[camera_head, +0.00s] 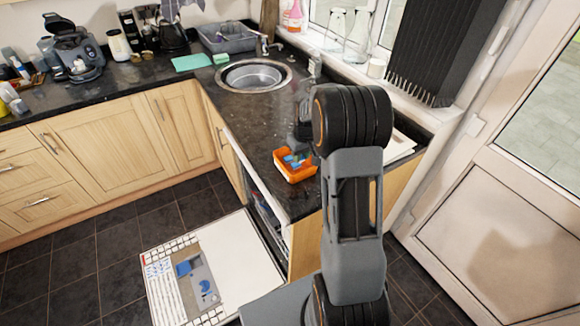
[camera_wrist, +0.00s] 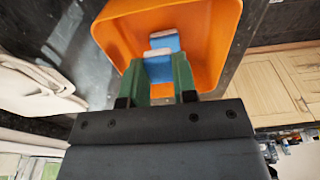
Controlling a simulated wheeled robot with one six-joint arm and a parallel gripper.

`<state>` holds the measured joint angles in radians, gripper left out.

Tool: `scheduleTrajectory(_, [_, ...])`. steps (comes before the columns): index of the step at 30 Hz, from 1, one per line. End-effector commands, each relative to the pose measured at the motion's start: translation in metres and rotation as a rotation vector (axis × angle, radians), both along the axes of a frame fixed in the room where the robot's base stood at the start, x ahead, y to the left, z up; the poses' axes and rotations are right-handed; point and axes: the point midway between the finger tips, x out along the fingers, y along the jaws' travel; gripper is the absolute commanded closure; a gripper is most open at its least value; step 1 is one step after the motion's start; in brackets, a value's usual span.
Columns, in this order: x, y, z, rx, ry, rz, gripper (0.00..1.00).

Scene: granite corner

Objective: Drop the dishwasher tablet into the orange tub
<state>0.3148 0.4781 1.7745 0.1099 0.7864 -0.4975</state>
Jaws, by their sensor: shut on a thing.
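The orange tub (camera_head: 283,172) stands on the dark granite counter, near its front edge. It also fills the top of the wrist view (camera_wrist: 215,50), seen from above its mouth. My gripper (camera_wrist: 158,62) has its green fingers shut on a blue-and-white dishwasher tablet (camera_wrist: 158,70). The held tablet appears over the tub's opening; its exact height above the tub floor cannot be told. Another blue-and-white tablet (camera_wrist: 165,41) shows just beyond it, inside the tub's outline. In the head view my wrist partly covers the tub, and the fingertips are hard to make out.
The dishwasher door (camera_head: 245,262) hangs open low in front of the counter. A round sink (camera_head: 253,91) with a tap lies behind the tub. White folded cloth or paper (camera_head: 400,146) lies to the right of my arm. Bare counter (camera_head: 240,120) surrounds the tub's left side.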

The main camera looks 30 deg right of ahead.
Motion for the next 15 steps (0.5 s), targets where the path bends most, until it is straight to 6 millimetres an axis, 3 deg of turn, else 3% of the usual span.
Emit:
scheduleTrajectory(5, [-0.006, 0.011, 0.005, -0.011, -0.005, 0.004, 0.96])
scheduleTrajectory(6, [-0.008, 0.014, 0.007, -0.014, -0.007, 0.003, 0.71])
scheduleTrajectory(15, [-0.017, 0.028, 0.013, -0.028, -0.016, 0.004, 0.44])
